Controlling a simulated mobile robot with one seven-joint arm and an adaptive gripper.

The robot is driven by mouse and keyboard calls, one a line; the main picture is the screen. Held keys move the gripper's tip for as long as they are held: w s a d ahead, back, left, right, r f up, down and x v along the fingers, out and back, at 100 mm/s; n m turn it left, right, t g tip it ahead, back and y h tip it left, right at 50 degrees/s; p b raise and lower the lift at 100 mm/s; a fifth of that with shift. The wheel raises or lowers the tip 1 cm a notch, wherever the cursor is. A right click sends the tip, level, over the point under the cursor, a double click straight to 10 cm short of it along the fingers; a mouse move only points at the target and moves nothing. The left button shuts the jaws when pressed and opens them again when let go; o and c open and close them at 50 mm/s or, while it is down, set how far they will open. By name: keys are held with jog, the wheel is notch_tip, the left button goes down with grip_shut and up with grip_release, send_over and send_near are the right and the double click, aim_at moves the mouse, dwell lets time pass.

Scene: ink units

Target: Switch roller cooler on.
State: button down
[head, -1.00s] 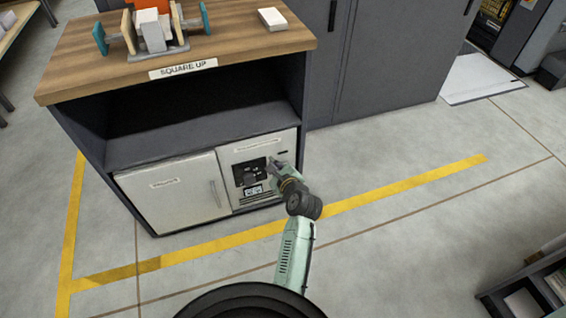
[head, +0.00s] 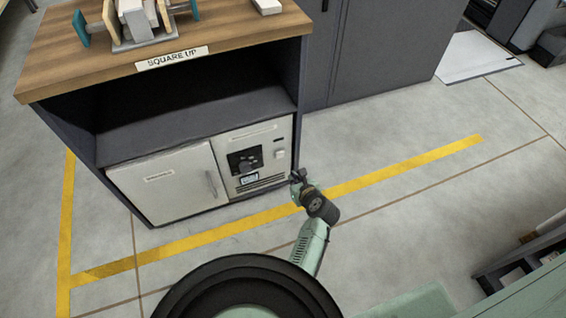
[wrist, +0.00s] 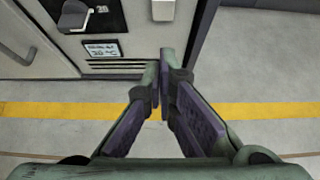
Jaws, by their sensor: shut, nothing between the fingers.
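The roller cooler is probably the light grey unit (head: 229,141) at the right of the cabinet's lower bay; its label is unreadable. Its front has a dark plate with a knob (head: 246,162), a small pale display (head: 250,178) and a white switch block (head: 280,154) at the right. In the wrist view, the knob (wrist: 74,15), display (wrist: 104,49) and switch block (wrist: 163,9) show near the top edge. My gripper (head: 297,177) is shut and empty, right of and below the switch, apart from the panel. Its fingertips (wrist: 161,75) show below the switch in the wrist view.
A white door (head: 168,188) with a handle fills the bay's left. The wooden top (head: 104,52) bears a fixture (head: 138,22) and a white block (head: 267,5). Tall grey cabinets (head: 385,45) stand to the right. The floor around the yellow line (head: 405,163) is clear.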

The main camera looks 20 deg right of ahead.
aim_at(279, 155)
jog(key=shift+w+a+f, duration=0.1)
jog(key=shift+w+f, duration=0.45)
jog(key=shift+w, duration=1.15)
jog(key=shift+w+f, duration=0.6)
jog(key=shift+w, duration=1.05)
jog(key=shift+w+a+f, duration=0.1)
jog(key=shift+w+f, duration=0.45)
jog(key=shift+w, duration=1.15)
jog(key=shift+r, duration=0.1)
jog(key=shift+w+r+p, duration=0.25)
jog(key=shift+r+p, duration=0.2)
jog(key=shift+p, duration=0.6)
jog(key=g+p, duration=0.1)
jog(key=p, duration=0.2)
jog(key=shift+w+r, duration=0.25)
jog(key=shift+r, duration=0.05)
jog(key=shift+s+f+b, duration=0.15)
jog(key=shift+f+b, duration=0.45)
jog(key=shift+b, duration=0.1)
jog(key=shift+r+p, duration=0.9)
jog(key=shift+p, duration=0.15)
